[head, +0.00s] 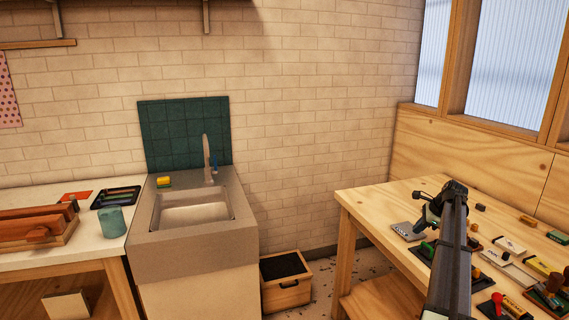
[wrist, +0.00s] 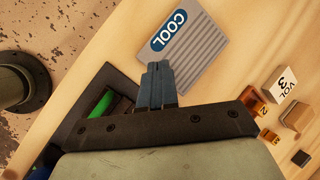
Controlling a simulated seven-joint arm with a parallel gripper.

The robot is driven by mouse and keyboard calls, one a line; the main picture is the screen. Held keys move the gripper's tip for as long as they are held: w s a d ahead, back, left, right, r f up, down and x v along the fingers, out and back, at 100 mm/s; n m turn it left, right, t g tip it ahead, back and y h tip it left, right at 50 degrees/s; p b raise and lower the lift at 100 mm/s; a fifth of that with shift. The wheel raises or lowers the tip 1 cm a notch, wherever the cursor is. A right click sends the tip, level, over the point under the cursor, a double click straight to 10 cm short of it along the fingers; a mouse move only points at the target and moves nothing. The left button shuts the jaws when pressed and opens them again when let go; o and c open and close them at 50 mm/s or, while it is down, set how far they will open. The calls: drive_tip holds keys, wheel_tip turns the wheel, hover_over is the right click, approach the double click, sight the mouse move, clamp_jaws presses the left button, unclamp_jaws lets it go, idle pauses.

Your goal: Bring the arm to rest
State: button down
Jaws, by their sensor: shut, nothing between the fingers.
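My arm (head: 455,255) reaches in from the lower right of the head view, over the wooden table on the right. My gripper (head: 424,221) is at its far end, above the table near a grey ribbed plate. In the wrist view my gripper (wrist: 158,66) has its blue-grey fingers together, with nothing between them. The fingertips overlap the lower edge of the grey plate marked COOL (wrist: 184,45). I cannot tell how high the fingers are above it.
The wooden table (head: 360,200) holds many small items on its right, including a yellow box (head: 543,265) and a red-topped piece (head: 497,298). A dark tray with a green item (wrist: 104,102) lies beside the gripper. A sink (head: 192,212) and wooden bin (head: 286,285) stand left.

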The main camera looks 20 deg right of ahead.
drive_tip(key=w+a+f+n, duration=0.35)
drive_tip(key=w+a, duration=0.45)
drive_tip(key=a, duration=0.3)
drive_tip(key=s+a+f+n+g+y, duration=0.15)
drive_tip(key=s+a+f+n, duration=0.3)
drive_tip(key=a+f, duration=0.95)
drive_tip(key=s+a+f+n+g, duration=0.3)
drive_tip(key=s+a+f, duration=0.3)
drive_tip(key=a+f, duration=0.9)
drive_tip(key=s+a+f+n+g, duration=0.2)
drive_tip(key=s+a+f+n, duration=0.1)
drive_tip(key=s+a+f, duration=0.5)
drive_tip(key=s+a+f+n+g, duration=0.2)
drive_tip(key=s+a+f+n, duration=0.15)
drive_tip(key=s+f, duration=0.55)
drive_tip(key=s+a+n+g+h, duration=0.1)
drive_tip(key=s+a+n, duration=0.1)
drive_tip(key=s, duration=0.6)
drive_tip(key=s+a+f+n+g+h, duration=0.1)
drive_tip(key=s+a+n, duration=0.2)
drive_tip(key=s, duration=0.6)
drive_tip(key=s+a+f+n+g+h, duration=0.1)
drive_tip(key=s+a+n, duration=0.1)
drive_tip(key=s, duration=0.7)
drive_tip(key=shift+a+n, duration=0.35)
drive_tip(key=shift+g, duration=0.25)
